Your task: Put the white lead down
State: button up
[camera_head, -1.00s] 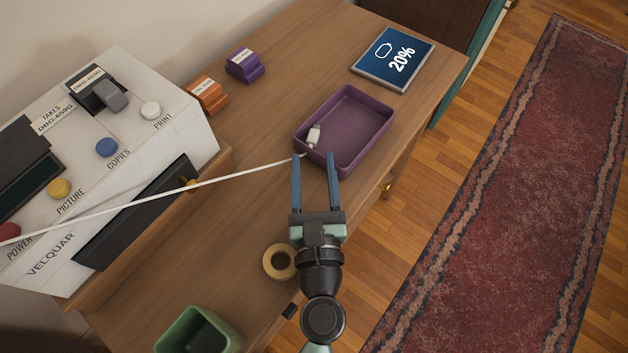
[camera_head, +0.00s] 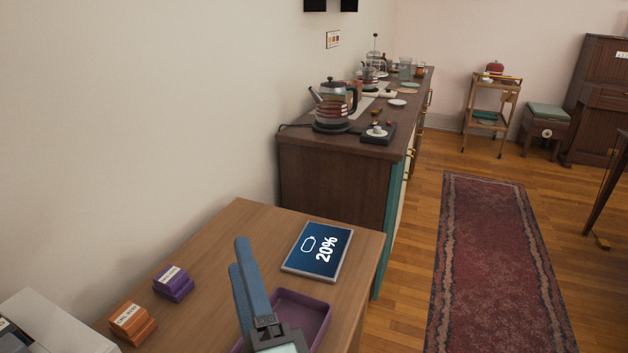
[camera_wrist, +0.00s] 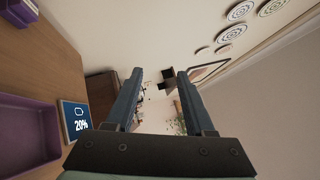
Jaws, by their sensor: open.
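The white lead does not show in either view now. The purple tray (camera_head: 305,312) sits on the wooden desk (camera_head: 225,250), partly hidden behind my gripper and cut by the picture's lower edge. It also shows at the left edge of the wrist view (camera_wrist: 25,128), and no lead is seen in its visible part. My gripper (camera_head: 238,254) is raised above the desk with its fingers pointing up. In the wrist view its two blue fingers (camera_wrist: 160,72) stand apart with nothing between them.
A tablet reading 20% (camera_head: 318,250) lies behind the tray. Purple (camera_head: 173,283) and orange (camera_head: 132,322) stamp blocks stand to the left, near the white machine (camera_head: 50,325). A dark sideboard (camera_head: 335,178) with a kettle (camera_head: 335,103) stands beyond. A red runner (camera_head: 490,260) covers the floor at right.

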jog(key=s+d+r+n+t+h, duration=0.2)
jog(key=r+n, duration=0.3)
jog(key=r, duration=0.5)
jog(key=s+d+r+n+t+h, duration=0.3)
jog(key=r+n, duration=0.2)
jog(key=r, duration=0.5)
jog(key=s+d+r+n+t+h, duration=0.2)
jog(key=r+n, duration=0.4)
jog(key=r, duration=0.5)
jog(key=shift+s+d+t+h, duration=0.4)
jog(key=shift+d+h, duration=0.1)
jog(key=shift+d, duration=0.25)
